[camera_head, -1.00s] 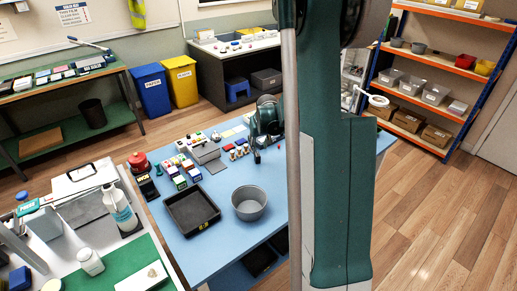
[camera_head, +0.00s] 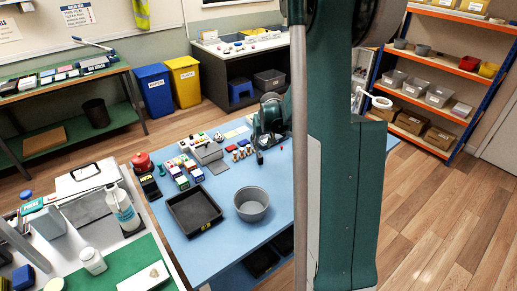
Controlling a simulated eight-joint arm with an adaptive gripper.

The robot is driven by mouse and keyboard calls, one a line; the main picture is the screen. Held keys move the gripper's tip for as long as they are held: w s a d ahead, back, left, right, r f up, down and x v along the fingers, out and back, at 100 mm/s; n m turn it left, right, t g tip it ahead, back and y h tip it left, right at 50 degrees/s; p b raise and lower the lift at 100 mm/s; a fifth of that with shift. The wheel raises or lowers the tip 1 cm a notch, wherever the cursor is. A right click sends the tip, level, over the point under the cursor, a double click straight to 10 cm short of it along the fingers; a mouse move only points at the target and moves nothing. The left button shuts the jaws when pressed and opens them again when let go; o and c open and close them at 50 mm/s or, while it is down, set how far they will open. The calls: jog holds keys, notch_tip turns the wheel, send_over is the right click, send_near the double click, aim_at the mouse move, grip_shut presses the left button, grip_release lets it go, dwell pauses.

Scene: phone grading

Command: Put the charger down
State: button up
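My gripper (camera_head: 262,143) is small and dark in the head view, low over the back right part of the blue table (camera_head: 225,263). My large green arm link stands in front of much of the scene. A small dark piece (camera_head: 260,158) shows just below the gripper. I cannot tell whether it is the charger, a fingertip or something on the table. I cannot make out the charger for sure, nor whether the fingers are open or shut.
A black tray (camera_head: 178,205) and a grey round bowl (camera_head: 251,213) stand at the table's front. Several small coloured boxes (camera_head: 181,182) and a grey block (camera_head: 208,152) stand left of the gripper. A red round item (camera_head: 142,162) is at the left edge.

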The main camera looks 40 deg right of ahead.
jog(key=s+a+r+n, duration=0.1)
jog(key=s+a+r, duration=0.3)
jog(key=a+r, duration=0.3)
jog(key=s+a+r+n+t, duration=0.1)
jog(key=s+a+r, duration=0.35)
jog(key=a, duration=0.45)
jog(key=s+a+r, duration=0.4)
jog(key=a+r, duration=0.2)
jog(key=a, duration=0.3)
jog(key=s+a+r+n+t+y, duration=0.1)
jog(key=s+a+n+t, duration=0.1)
jog(key=s+a, duration=1.3)
jog(key=shift+s+r+n+y, duration=0.3)
jog(key=shift+s+r+y, duration=0.1)
jog(key=shift+s, duration=1.8)
jog(key=shift+o, duration=0.5)
jog(key=shift+a+r, duration=0.1)
